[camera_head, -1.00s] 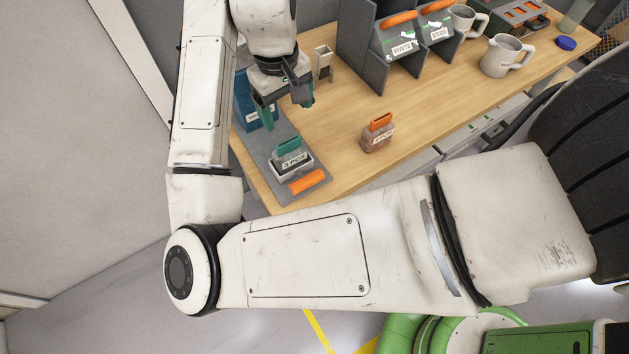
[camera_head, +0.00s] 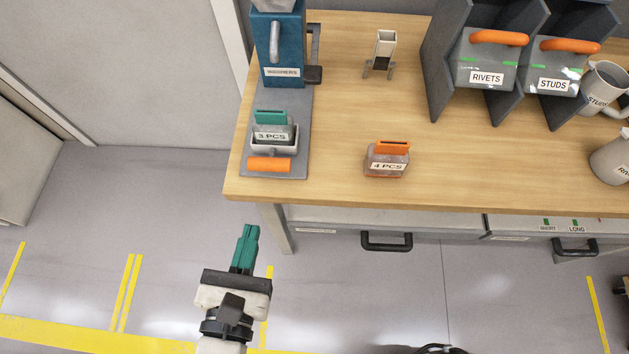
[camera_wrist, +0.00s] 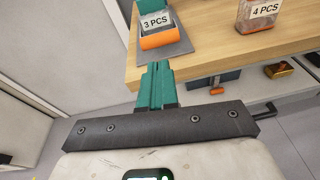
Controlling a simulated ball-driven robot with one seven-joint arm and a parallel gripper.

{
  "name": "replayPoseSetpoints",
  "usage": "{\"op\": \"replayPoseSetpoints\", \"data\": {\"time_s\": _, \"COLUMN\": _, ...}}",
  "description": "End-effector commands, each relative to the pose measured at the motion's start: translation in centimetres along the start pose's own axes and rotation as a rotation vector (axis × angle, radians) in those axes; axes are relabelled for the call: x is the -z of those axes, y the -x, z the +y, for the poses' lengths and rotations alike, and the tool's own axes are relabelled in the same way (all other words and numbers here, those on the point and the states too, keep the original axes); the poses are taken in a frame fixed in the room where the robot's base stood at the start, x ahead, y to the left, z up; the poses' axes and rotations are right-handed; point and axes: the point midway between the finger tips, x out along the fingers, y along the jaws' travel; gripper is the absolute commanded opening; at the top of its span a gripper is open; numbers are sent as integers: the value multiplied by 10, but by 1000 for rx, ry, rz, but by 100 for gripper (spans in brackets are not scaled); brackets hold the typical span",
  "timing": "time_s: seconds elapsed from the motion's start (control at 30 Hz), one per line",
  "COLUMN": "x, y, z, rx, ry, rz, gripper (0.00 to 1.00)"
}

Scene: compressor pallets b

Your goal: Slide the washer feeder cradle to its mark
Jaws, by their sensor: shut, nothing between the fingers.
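The washer feeder (camera_head: 282,50) is a blue unit labelled WASHERS at the back left of the bench, on a grey base plate (camera_head: 303,125). Its cradle (camera_head: 273,141) sits on the plate in front of it, with an orange handle bar (camera_head: 269,164) at the front. A clear box with a green top, labelled 3 PCS (camera_head: 272,125), rests in the cradle. My gripper (camera_head: 250,232) is shut and empty, with teal fingers, off the bench's front edge below the cradle. In the wrist view the fingertips (camera_wrist: 160,68) point toward the orange handle (camera_wrist: 165,39), apart from it. I cannot make out a mark.
An orange-topped box labelled 4 PCS (camera_head: 387,160) stands right of the plate. A small upright holder (camera_head: 383,52) is behind it. RIVETS (camera_head: 487,65) and STUDS (camera_head: 555,70) bins and mugs (camera_head: 606,88) are at the right. Drawers with black handles (camera_head: 386,241) lie below the bench edge.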

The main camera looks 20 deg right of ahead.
Motion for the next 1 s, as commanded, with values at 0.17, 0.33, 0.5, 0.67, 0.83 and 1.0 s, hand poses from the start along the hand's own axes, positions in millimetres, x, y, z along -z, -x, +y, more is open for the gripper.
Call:
{"op": "replayPoseSetpoints", "data": {"time_s": 0.17, "x": 17, "y": 17, "z": 1, "rx": -68, "ry": 80, "rz": -10, "gripper": 0}}
{"op": "replayPoseSetpoints", "data": {"time_s": 0.33, "x": 16, "y": -3, "z": 2, "rx": -65, "ry": 79, "rz": -10, "gripper": 0}}
{"op": "replayPoseSetpoints", "data": {"time_s": 0.5, "x": 15, "y": -36, "z": 4, "rx": -63, "ry": 78, "rz": -10, "gripper": 0}}
{"op": "replayPoseSetpoints", "data": {"time_s": 0.67, "x": 15, "y": -67, "z": 6, "rx": -63, "ry": 77, "rz": -9, "gripper": 0}}
{"op": "replayPoseSetpoints", "data": {"time_s": 0.83, "x": 14, "y": -96, "z": 9, "rx": -64, "ry": 75, "rz": -9, "gripper": 0}}
{"op": "replayPoseSetpoints", "data": {"time_s": 1.0, "x": 14, "y": -113, "z": 10, "rx": -64, "ry": 75, "rz": -9, "gripper": 0}}
